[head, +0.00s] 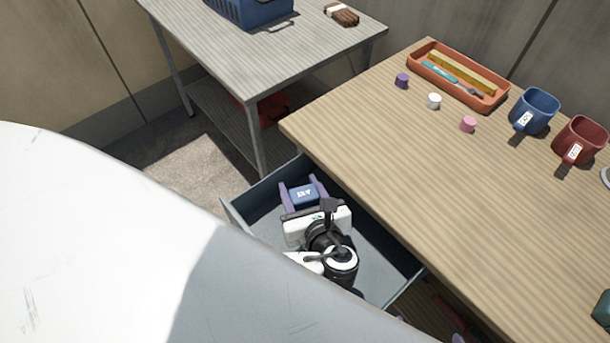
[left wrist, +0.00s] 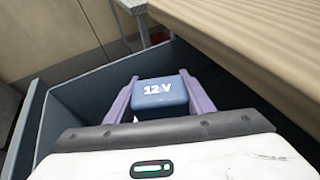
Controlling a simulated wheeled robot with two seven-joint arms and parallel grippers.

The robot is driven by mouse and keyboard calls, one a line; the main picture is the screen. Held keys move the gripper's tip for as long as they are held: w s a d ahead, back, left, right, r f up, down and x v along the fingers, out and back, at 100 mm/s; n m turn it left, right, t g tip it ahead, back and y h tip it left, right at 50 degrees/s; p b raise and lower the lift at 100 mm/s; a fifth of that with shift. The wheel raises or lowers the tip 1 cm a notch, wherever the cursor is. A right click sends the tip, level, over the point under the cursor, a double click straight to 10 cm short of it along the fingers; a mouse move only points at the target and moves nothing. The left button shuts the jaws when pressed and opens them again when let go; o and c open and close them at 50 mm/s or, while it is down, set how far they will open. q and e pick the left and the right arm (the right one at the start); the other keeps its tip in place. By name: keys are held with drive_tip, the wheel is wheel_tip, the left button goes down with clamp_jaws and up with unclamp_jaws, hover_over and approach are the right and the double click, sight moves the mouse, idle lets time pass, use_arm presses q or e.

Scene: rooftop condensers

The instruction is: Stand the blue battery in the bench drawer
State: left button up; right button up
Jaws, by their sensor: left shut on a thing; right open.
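The blue battery (head: 304,192), marked 12 V, is between the two purple fingers of my left gripper (head: 303,190). The left gripper is shut on it, inside the outline of the open grey bench drawer (head: 376,265), near its far left corner. The left wrist view shows the battery (left wrist: 160,97) with its label facing the camera and the fingers on both sides. Its lower part is hidden, so I cannot tell whether it touches the drawer floor. Of my right gripper (head: 463,338), only purple finger ends show at the bottom edge, apart and with nothing visible between them.
The wooden bench (head: 440,185) overhangs the drawer on the right. On it stand an orange tray (head: 420,75), small purple, white and pink pieces, a blue mug (head: 535,112) and a red mug (head: 580,142). A grey table (head: 250,65) behind holds a blue crate (head: 245,12) and a brush (head: 341,14).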

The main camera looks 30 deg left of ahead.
sight(313, 204)
use_arm(q)
drive_tip(key=shift+w+d, duration=0.3)
drive_tip(key=shift+w, duration=0.55)
drive_tip(key=shift+s+f, duration=0.15)
drive_tip(key=shift+f, duration=0.45)
drive_tip(key=o, duration=1.2)
drive_tip(key=shift+f, duration=0.1)
drive_tip(key=shift+o, duration=0.2)
drive_tip(key=shift+s+d+r, duration=0.15)
drive_tip(key=shift+s+r, duration=0.05)
drive_tip(key=shift+r, duration=0.05)
drive_tip(key=v, duration=0.7)
drive_tip(key=shift+p, duration=0.35)
